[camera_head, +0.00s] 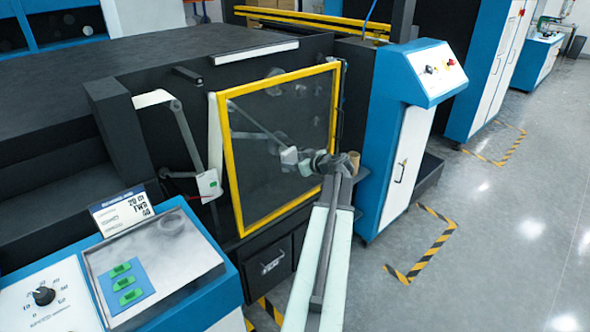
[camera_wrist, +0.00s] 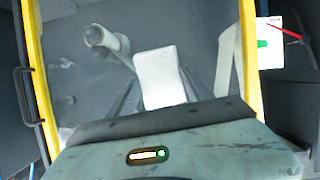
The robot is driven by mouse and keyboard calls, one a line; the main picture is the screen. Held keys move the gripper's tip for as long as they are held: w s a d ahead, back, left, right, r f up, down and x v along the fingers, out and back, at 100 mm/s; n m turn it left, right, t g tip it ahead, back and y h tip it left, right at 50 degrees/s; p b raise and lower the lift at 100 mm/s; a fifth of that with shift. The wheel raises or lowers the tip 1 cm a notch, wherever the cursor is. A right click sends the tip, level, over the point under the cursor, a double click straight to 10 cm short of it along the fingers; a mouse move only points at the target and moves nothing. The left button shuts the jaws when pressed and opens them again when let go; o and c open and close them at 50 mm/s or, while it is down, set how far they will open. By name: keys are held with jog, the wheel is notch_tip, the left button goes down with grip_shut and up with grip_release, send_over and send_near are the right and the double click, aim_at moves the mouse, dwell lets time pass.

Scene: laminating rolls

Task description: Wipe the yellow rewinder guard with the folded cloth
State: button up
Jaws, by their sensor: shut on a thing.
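The rewinder guard is a dark see-through pane in a yellow frame (camera_head: 229,158). It stands upright on the machine's side in the head view, and its yellow frame (camera_wrist: 252,50) runs down both sides of the wrist view. Pale smudges show on the pane, mostly in its upper part. My gripper (camera_head: 300,161) is in front of the pane's lower right part, shut on the folded cloth. The cloth (camera_head: 288,156) is a small whitish pad at the gripper's tip; in the wrist view the cloth (camera_wrist: 160,76) looks white and textured. I cannot tell whether it touches the pane.
A blue and white control cabinet (camera_head: 405,130) stands right of the guard. A small brown cylinder (camera_head: 353,163) is close beside my gripper. The grey floor (camera_head: 500,240) at right is open, with striped tape marks.

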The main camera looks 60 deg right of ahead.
aim_at(283, 147)
jog(key=shift+w, duration=0.25)
jog(key=shift+w+d, duration=0.3)
jog(key=shift+w, duration=0.6)
jog(key=shift+w+d, duration=0.3)
jog(key=shift+w, duration=0.55)
jog(key=shift+w+d, duration=0.3)
jog(key=shift+w, duration=0.6)
jog(key=shift+w+d, duration=0.3)
jog(key=shift+w, duration=0.6)
jog(key=shift+s+d, duration=0.25)
jog(key=shift+d, duration=0.4)
jog(key=shift+s+d, duration=0.25)
jog(key=shift+d, duration=0.35)
jog(key=shift+s+d, duration=0.25)
jog(key=shift+d, duration=0.4)
jog(key=shift+w, duration=0.15)
jog(key=shift+w+a, duration=0.3)
jog(key=shift+a, duration=0.7)
jog(key=shift+w+a, duration=0.25)
jog(key=shift+a, duration=0.75)
jog(key=shift+s, duration=0.15)
